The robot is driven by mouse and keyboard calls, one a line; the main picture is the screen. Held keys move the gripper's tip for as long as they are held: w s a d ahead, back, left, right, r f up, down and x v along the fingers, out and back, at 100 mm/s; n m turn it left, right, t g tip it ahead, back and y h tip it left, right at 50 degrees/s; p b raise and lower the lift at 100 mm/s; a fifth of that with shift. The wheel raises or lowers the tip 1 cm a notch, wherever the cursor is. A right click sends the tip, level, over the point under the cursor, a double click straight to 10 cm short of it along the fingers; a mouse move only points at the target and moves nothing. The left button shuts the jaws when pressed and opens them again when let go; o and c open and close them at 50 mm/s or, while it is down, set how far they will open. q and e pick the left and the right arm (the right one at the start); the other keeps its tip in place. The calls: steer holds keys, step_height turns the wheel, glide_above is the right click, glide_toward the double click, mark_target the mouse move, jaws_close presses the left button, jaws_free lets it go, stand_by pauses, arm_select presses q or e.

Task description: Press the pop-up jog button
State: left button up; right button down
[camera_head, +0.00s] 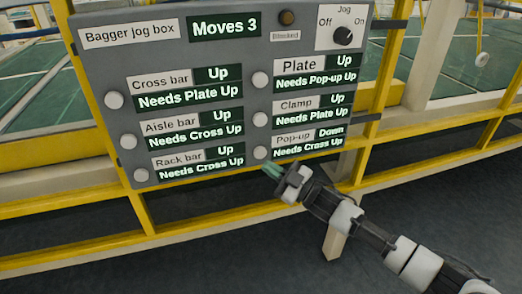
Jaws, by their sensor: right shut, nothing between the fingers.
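The grey bagger jog box (210,20) fills the upper left and middle of the head view. Its pop-up jog button (261,153) is a round white button at the lower middle, left of the Pop-up label (294,138). That row reads "Down" and "Needs Cross Up". My right gripper (271,170) is shut and empty, its greenish fingertips just below and right of the pop-up button. I cannot tell whether they touch the box. My left gripper is not in view.
Other white buttons are for Clamp (260,119), Plate (260,79), Cross bar (114,100), Aisle bar (128,142) and Rack bar (141,175). The black Jog knob (343,36) is at the upper right. The display (224,27) reads "Moves 3". Yellow rails (400,143) run behind the box.

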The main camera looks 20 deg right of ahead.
steer(key=shift+s+p, duration=0.4)
steer(key=shift+s, duration=0.7)
steer(key=shift+f, duration=0.1)
steer(key=s+d+f+m+h, duration=0.1)
steer(key=d+f+m+h, duration=0.15)
steer(key=f, duration=0.45)
steer(key=d+f+m+h, duration=0.1)
steer(key=f+m+h, duration=0.1)
steer(key=f+h, duration=0.35)
steer(key=s+d+f+m+h, duration=0.1)
steer(key=d+f+m, duration=0.15)
steer(key=f, duration=0.65)
steer(key=s+d+f+m+g+h, duration=0.1)
steer(key=s+f+g+h, duration=0.1)
steer(key=s+f, duration=0.45)
steer(key=s+d+f+m+g+h, duration=0.2)
steer(key=s+f, duration=0.1)
steer(key=f, duration=0.7)
steer(key=s+f+m+g+h, duration=0.1)
steer(key=s+f+g, duration=0.3)
steer(key=s+f, duration=0.9)
steer(key=s+a+f+g, duration=0.1)
steer(key=s+f+g, duration=0.1)
steer(key=s, duration=1)
steer(key=s+a+f+m+g+h, duration=0.1)
steer(key=s+a+f+g, duration=0.1)
steer(key=s, duration=1.1)
steer(key=shift+f+g, duration=0.55)
steer(key=shift+g, duration=0.55)
